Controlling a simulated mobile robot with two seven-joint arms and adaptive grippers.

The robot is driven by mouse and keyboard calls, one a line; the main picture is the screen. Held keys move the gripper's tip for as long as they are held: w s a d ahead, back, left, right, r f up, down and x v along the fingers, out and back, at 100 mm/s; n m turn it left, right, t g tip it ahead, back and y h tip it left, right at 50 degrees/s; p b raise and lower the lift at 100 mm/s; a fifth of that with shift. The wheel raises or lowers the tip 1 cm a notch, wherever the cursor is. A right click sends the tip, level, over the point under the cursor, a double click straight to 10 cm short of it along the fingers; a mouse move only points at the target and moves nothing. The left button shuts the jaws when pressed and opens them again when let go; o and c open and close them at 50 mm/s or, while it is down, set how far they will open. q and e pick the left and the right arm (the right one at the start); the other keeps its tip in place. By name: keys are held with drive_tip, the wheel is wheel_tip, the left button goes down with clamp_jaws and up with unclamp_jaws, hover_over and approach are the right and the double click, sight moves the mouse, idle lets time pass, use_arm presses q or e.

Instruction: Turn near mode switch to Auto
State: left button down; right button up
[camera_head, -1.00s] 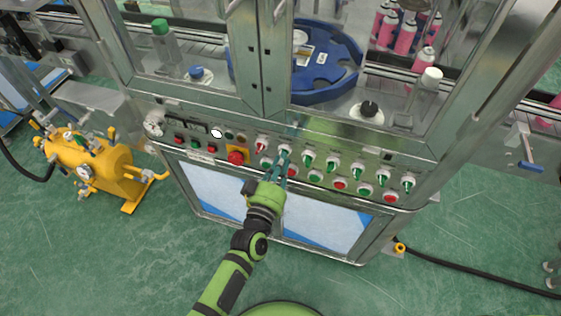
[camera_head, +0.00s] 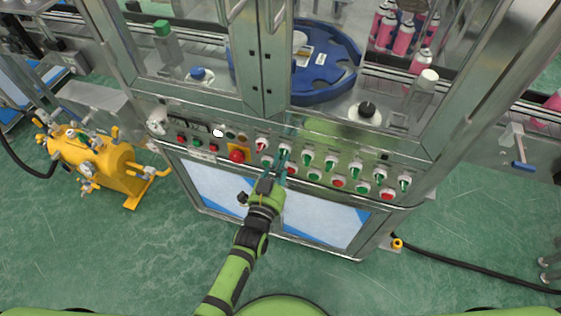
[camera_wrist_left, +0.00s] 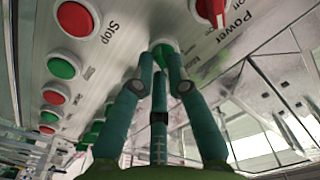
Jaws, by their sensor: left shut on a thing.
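The control panel (camera_head: 330,180) has a row of red and green rotary switches with red and green push buttons below. My left gripper (camera_head: 283,155) reaches up to the left part of that row. Its teal fingers are shut on a green switch (camera_head: 285,148) next to a red one. In the left wrist view the fingers (camera_wrist_left: 166,62) close around the green knob (camera_wrist_left: 163,47), which is mostly hidden between them. The switch's label is partly covered, and I cannot read its setting. My right gripper is not in view.
A red switch (camera_wrist_left: 211,8) marked Power and a red Stop button (camera_wrist_left: 75,19) sit near the fingers. A red emergency button (camera_head: 237,156) is left of the gripper. Glass doors stand above the panel. A yellow tank (camera_head: 95,163) stands at left.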

use_arm(q)
drive_tip(key=shift+m, duration=0.6)
drive_tip(key=c, duration=1.2)
unclamp_jaws()
drive_tip(key=v, duration=1.2)
